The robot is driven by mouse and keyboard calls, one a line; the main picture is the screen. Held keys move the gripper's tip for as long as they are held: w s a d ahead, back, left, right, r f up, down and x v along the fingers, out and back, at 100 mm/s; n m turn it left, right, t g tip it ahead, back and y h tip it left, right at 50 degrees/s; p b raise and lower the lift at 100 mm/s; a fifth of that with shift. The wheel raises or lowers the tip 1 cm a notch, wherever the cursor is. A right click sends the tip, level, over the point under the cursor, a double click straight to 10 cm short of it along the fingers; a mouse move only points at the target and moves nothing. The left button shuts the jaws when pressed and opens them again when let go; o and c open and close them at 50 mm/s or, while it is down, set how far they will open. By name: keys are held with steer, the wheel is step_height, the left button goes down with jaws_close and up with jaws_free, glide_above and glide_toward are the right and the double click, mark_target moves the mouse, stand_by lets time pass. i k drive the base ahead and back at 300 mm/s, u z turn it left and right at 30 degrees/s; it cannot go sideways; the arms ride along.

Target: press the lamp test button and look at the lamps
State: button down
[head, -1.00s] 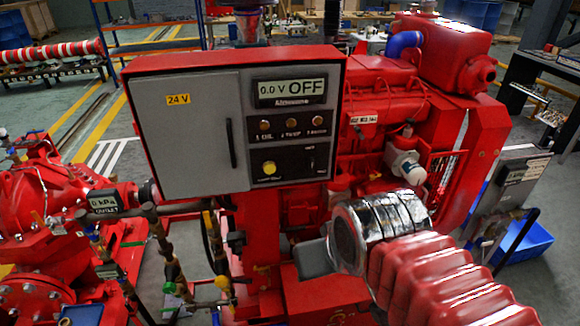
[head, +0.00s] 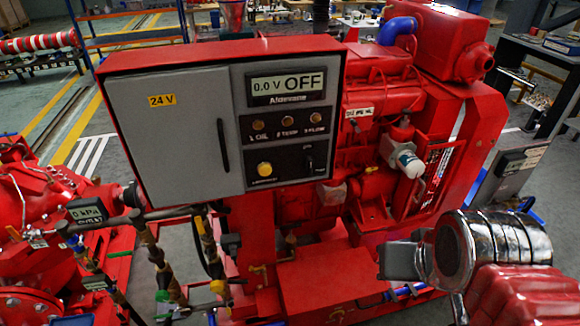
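The red control panel box (head: 98,92) stands upright at centre left. The yellow button (head: 264,169) sits low on its black plate, with a small label below too blurred to read surely. Three lamps show in a row above it: 1 OIL (head: 258,125), 2 TEMP (head: 287,122) and 3 FLOW (head: 315,119). All three look dull amber, not clearly lit. The display (head: 288,88) reads 0.0 V OFF. My gripper (head: 392,261) is at lower right, well apart from the button. My wrist hides part of it, and its fingertips are not clear.
A black key-like switch (head: 309,163) sits right of the button. The red engine (head: 385,95) stands behind the panel. Pipes with valves and a 0 kPa outlet gauge (head: 86,211) are at left. Open space shows between my gripper and the panel face.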

mark_target(266, 169)
steer(key=z, duration=0.5)
steer(key=k, duration=0.9)
steer(key=u, duration=1.65)
steer(key=i, duration=1)
